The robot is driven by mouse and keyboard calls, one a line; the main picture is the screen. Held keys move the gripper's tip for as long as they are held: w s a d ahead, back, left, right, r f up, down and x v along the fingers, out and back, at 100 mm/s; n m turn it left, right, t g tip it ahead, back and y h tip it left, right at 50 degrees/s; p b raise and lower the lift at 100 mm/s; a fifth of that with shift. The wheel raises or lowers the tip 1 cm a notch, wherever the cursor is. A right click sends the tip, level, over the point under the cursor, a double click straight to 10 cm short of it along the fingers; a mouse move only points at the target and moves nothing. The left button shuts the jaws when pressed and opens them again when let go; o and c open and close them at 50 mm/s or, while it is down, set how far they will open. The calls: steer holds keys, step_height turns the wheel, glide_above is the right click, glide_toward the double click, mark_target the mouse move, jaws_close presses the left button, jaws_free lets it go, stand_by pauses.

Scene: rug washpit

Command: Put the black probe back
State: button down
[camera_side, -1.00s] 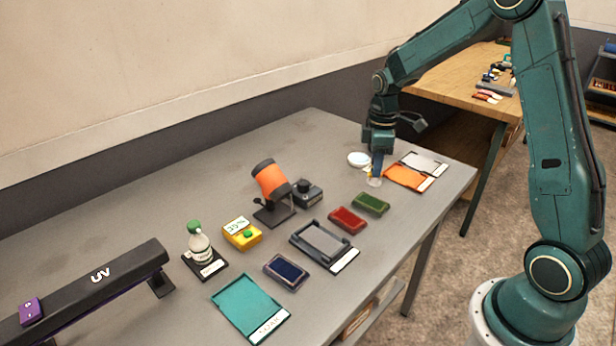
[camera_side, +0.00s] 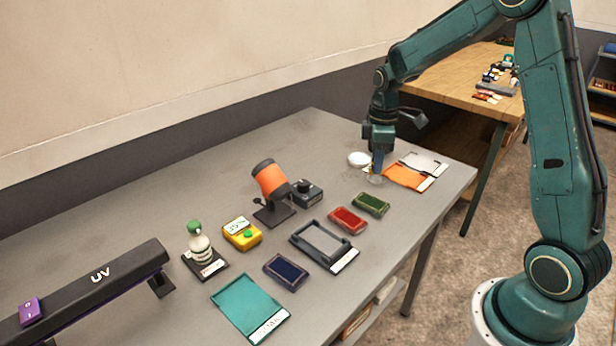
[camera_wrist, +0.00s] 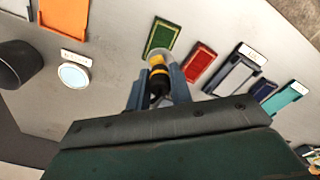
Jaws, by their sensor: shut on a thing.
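My gripper (camera_wrist: 158,88) is shut on the black probe (camera_wrist: 159,82), which has a black body with yellow bands. The probe is between the two blue-grey fingers and points down at a small clear cup (camera_wrist: 162,56). In the side view my gripper (camera_side: 376,165) is low over the far right of the grey table, right at the clear cup (camera_side: 375,180). The probe is mostly hidden by the fingers there. I cannot tell whether its tip is inside the cup or just above it.
A white round dish (camera_side: 358,159) stands close behind the cup. An orange pad (camera_side: 405,178) lies to the right. Green (camera_side: 371,204) and red (camera_side: 347,220) blocks lie in front. An orange lamp-like device (camera_side: 270,180) stands to the left. Bare table lies at the back left.

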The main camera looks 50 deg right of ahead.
steer(key=shift+w, duration=0.1)
steer(key=shift+w+r, duration=0.25)
steer(key=shift+w, duration=0.2)
steer(key=w+r+n, duration=0.8)
steer(key=w+r, duration=0.3)
steer(key=w, duration=0.3)
steer(key=shift+w+a+n, duration=0.3)
steer(key=shift+w+a, duration=0.05)
steer(key=shift+f, duration=0.1)
step_height(320, 180, down, 20)
steer(key=shift+r, duration=0.1)
stand_by(0.6)
